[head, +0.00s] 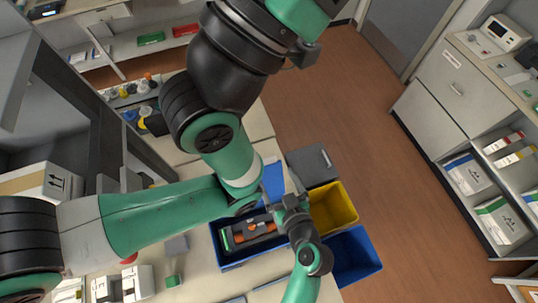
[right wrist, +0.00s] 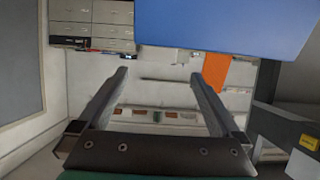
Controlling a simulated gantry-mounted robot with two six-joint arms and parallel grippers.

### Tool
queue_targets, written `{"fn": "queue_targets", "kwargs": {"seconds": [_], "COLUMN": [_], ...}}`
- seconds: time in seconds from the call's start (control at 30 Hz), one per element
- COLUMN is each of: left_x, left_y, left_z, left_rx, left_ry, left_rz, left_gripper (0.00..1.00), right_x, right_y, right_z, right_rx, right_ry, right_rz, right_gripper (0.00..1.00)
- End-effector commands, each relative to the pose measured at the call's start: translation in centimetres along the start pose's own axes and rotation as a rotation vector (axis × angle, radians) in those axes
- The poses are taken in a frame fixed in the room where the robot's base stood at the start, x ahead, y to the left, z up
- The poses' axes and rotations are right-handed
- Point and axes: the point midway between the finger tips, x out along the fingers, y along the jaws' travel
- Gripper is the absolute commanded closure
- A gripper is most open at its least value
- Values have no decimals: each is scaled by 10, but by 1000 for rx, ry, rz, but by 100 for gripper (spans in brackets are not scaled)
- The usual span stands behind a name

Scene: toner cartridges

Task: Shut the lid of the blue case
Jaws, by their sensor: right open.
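The blue case (head: 236,264) lies on the light bench in the head view, with a dark cartridge with orange and green parts inside. A blue panel (head: 274,178), which looks like its raised lid, stands at the far side, partly hidden by my arm. My right gripper (head: 283,208) is by the case's right end, near the panel. In the right wrist view its two fingers (right wrist: 160,78) are spread with nothing between them. A large blue surface (right wrist: 225,25), probably the lid, fills the top, beyond the fingertips; contact cannot be told. My left gripper is not in view.
A yellow bin (head: 335,210), a blue bin (head: 353,256) and a dark grey bin (head: 313,166) stand right of the case. White boxes (head: 122,284) sit at the lower left. My large arm crosses over the bench. Open floor lies to the right.

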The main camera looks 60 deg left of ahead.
Motion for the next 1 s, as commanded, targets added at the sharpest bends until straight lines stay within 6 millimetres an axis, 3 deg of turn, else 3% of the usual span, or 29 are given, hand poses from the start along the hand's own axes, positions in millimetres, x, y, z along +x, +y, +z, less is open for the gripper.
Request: {"fn": "queue_targets", "kwargs": {"seconds": [0.03,0.1,0.33,0.5,0.77,1.0], "left_x": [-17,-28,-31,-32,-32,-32], "left_y": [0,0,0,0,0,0], "left_z": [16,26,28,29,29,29], "left_rx": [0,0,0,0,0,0], "left_ry": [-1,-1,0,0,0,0], "left_rz": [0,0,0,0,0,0], "left_gripper": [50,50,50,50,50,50], "right_x": [14,26,67,78,78,78], "right_y": [-1,-1,0,0,0,0], "right_z": [10,10,1,0,0,0], "right_rx": [-3,-4,1,1,1,1], "right_ry": [3,3,0,-1,0,0], "right_rz": [-2,-1,-2,0,1,1], "right_gripper": [0,0,0,0,0,43]}}
